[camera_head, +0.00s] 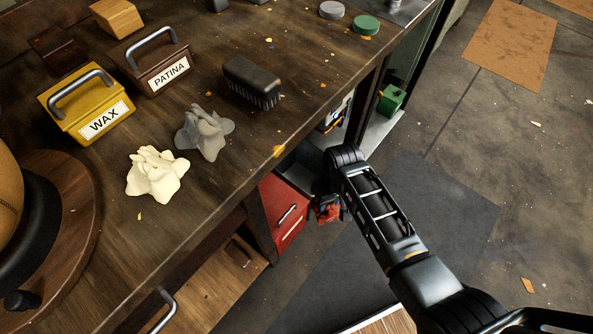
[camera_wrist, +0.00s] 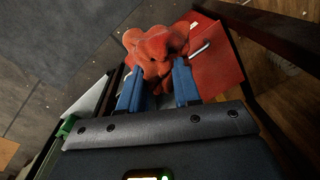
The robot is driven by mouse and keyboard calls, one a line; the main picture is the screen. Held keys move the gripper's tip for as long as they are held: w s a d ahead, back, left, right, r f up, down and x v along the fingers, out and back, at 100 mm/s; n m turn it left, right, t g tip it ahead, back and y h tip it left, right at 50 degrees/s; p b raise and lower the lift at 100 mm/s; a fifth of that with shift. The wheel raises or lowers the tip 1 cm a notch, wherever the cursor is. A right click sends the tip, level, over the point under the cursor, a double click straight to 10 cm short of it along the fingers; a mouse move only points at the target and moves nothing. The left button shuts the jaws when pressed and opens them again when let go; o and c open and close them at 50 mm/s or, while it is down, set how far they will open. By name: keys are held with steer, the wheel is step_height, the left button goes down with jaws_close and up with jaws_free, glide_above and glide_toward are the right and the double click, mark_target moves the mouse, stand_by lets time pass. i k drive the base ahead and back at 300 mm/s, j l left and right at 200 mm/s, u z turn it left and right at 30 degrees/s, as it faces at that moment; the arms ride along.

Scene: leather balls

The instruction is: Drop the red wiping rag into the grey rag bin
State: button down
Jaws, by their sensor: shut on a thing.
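The red rag (camera_head: 327,211) is crumpled and hangs from my gripper (camera_wrist: 157,82) beside the workbench, below its top. In the wrist view the rag (camera_wrist: 152,52) bulges out between and beyond the blue fingers, which are shut on it. In the head view my arm hides most of the gripper. I cannot clearly pick out the grey rag bin. A grey surface or opening (camera_head: 292,172) shows behind a red front under the bench edge, but I cannot tell whether it is the bin.
The red front with a handle (camera_head: 283,214) is close to the rag; it also shows in the wrist view (camera_wrist: 218,66). The workbench (camera_head: 235,145) holds a cream rag (camera_head: 157,175), a grey rag (camera_head: 204,132) and a brush (camera_head: 252,82). Open floor lies right.

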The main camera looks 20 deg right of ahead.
mark_target(306, 187)
steer(key=i+l+u, duration=0.4)
steer(key=l, duration=0.25)
steer(key=i+l+u, duration=0.1)
steer(key=l+u, duration=0.35)
steer(key=l, duration=0.2)
steer(key=l+u, duration=0.4)
steer(key=l, duration=0.3)
steer(key=l+u, duration=0.4)
steer(key=l, duration=0.4)
steer(key=k+l+u, duration=0.1)
steer(key=l+u, duration=0.3)
steer(key=l, duration=0.35)
